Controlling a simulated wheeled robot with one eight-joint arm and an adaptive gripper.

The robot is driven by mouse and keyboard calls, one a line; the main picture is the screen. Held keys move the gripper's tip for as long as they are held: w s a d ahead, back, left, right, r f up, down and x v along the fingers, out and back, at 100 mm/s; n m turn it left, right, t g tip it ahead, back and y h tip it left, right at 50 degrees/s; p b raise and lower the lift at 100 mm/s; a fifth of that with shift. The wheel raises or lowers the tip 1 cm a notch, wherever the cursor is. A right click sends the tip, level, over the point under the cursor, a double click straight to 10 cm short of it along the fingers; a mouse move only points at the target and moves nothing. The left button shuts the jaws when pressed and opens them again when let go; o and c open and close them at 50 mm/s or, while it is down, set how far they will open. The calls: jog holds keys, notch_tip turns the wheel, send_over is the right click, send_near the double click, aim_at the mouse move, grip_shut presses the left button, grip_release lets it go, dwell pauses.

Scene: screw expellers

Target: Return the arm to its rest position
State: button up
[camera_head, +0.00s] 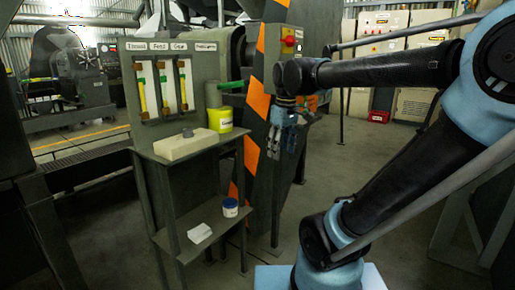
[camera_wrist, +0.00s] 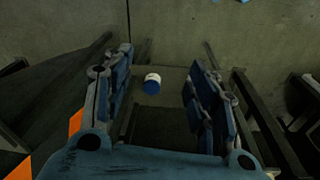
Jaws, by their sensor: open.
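My gripper (camera_head: 282,140) hangs from my arm, pointing down, to the right of the tool stand and in front of the orange-striped machine. In the wrist view its two blue-grey fingers are spread wide, and nothing is between them (camera_wrist: 161,62). My arm comes in from the right side of the head view, bent at the elbow, with its forearm reaching left. The wrist view looks down past the fingers to a small white and blue jar (camera_wrist: 152,83), which is well below the fingers.
Open floor (camera_head: 375,165) lies behind my arm.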

jog(key=s+d+f+m, duration=0.4)
jog(key=s+d+f, duration=0.1)
jog(key=f, duration=0.4)
jog(key=s+d+f+m, duration=0.4)
jog(key=s+d+f, duration=0.2)
jog(key=f, duration=0.3)
jog(key=shift+s+t, duration=0.2)
jog(key=shift+t, duration=0.2)
